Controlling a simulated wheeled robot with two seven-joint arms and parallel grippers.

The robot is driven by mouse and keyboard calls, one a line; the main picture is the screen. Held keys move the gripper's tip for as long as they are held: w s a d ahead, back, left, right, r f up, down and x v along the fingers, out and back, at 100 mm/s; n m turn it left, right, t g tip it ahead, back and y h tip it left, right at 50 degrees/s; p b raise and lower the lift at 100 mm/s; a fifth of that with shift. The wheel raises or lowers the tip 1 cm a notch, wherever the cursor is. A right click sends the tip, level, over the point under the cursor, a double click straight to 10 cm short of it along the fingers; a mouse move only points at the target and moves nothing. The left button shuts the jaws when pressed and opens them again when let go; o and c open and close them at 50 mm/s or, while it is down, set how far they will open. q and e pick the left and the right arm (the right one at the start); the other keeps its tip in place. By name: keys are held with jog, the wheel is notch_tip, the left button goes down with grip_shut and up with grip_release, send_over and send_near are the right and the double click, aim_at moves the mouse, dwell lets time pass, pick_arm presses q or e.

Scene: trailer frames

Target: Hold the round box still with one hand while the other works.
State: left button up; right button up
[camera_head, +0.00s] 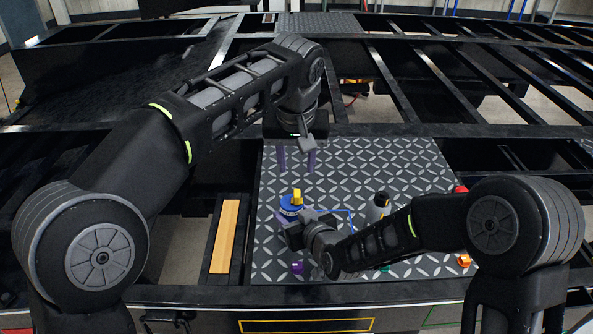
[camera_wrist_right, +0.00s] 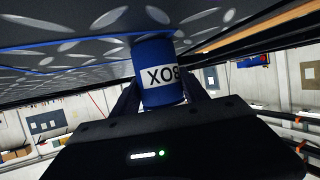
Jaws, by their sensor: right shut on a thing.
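The round box (camera_head: 291,204) is a blue can with a yellow piece on top, standing on the patterned plate (camera_head: 350,165). In the right wrist view the box (camera_wrist_right: 160,55) shows a white label with upside-down "BOX" lettering. My right gripper (camera_head: 290,222) is shut on it, with one dark finger on each side in the right wrist view (camera_wrist_right: 161,92). In the head view the arm and gripper hide part of the box's lower front. My left gripper (camera_head: 296,158) is above the plate's back left part, pointing down, with its purple-tipped fingers apart and nothing between them.
A grey bottle with a dark top (camera_head: 377,206) stands right of the box. A small orange piece (camera_head: 464,260) and a red piece (camera_head: 460,188) are near the plate's right edge. A wooden strip (camera_head: 226,235) lies left of the plate. Open frame gaps surround it.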

dwell(0.3)
jog(key=o, duration=1.6)
jog(key=v, duration=0.7)
jog(key=shift+s+r, duration=0.1)
jog(key=shift+s+d, duration=0.1)
